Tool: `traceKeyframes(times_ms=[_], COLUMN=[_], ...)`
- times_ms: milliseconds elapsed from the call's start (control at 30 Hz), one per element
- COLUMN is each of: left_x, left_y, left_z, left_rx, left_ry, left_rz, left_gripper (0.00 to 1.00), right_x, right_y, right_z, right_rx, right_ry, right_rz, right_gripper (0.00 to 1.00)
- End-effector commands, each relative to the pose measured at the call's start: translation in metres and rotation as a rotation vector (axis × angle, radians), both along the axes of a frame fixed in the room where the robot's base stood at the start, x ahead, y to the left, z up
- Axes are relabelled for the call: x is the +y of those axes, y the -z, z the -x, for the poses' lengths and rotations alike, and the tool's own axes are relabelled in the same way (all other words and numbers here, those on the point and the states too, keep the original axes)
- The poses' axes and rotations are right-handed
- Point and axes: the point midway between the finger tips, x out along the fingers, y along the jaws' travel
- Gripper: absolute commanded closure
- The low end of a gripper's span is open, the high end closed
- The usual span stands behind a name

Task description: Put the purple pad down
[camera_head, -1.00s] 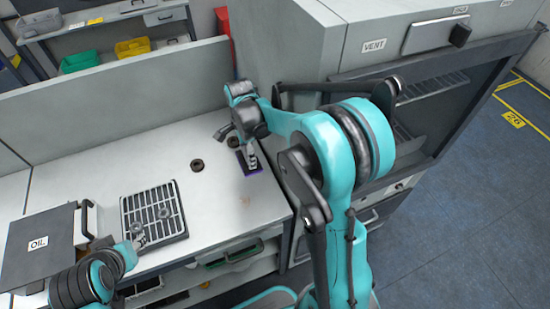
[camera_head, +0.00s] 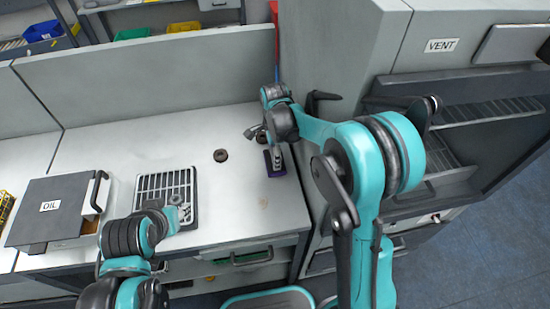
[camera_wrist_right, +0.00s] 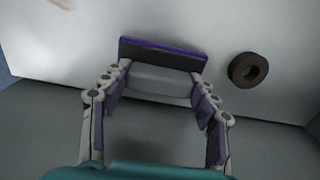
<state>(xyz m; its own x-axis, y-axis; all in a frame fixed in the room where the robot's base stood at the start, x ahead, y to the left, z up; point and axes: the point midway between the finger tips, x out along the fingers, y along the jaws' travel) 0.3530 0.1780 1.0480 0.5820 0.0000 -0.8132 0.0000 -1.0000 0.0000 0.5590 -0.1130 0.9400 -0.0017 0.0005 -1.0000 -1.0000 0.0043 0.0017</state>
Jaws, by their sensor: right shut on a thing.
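The purple pad (camera_wrist_right: 163,50) is a flat dark plate with a purple edge; in the right wrist view it sits just beyond my right gripper (camera_wrist_right: 160,88). A grey block between the fingers adjoins the pad, and the fingers are shut on it from both sides. In the head view the purple pad (camera_head: 275,164) is at the right part of the white bench, under my right gripper (camera_head: 277,152). Whether it touches the bench is hard to tell. My left gripper (camera_head: 178,214) is over the black grid tray; its fingers are too small to read.
The black grid tray (camera_head: 152,182) lies mid-bench, left of a dark ring (camera_head: 220,155). A dark box marked OIL (camera_head: 48,208) is at the left. A cabinet marked VENT (camera_head: 385,60) stands close on the right.

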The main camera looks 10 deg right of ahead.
Motion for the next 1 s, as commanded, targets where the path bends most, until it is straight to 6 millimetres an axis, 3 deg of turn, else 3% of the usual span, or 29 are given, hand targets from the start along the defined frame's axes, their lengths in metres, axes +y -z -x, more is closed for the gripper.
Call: traceKeyframes(times_ms=[67, 400, 433, 500, 833, 1000], left_x=[0.000, 0.000, 0.000, 0.000, 0.000, 0.000], left_y=[0.004, 0.006, 0.006, 0.005, 0.004, -0.004], left_z=[0.000, 0.000, 0.000, 0.000, 0.000, 0.000], left_rx=[0.000, 0.000, 0.000, 0.000, 0.000, 0.000], left_ry=[0.000, 0.000, 0.000, 0.000, 0.000, 0.000], left_rz=[0.000, 0.000, 0.000, 0.000, 0.000, 0.000], left_gripper=[0.60, 0.60, 0.60, 0.60, 0.60, 0.60], right_x=[0.000, 0.000, 0.000, 0.000, 0.000, 0.000], right_y=[0.009, 0.012, 0.012, 0.011, 0.010, -0.009], right_z=[0.000, 0.000, 0.000, 0.000, 0.000, 0.000], right_rx=[0.000, 0.000, 0.000, 0.000, 0.000, 0.000], right_ry=[0.000, 0.000, 0.000, 0.000, 0.000, 0.000], right_rz=[0.000, 0.000, 0.000, 0.000, 0.000, 0.000], right_gripper=[0.72, 0.72, 0.38, 0.20, 0.20, 0.20])
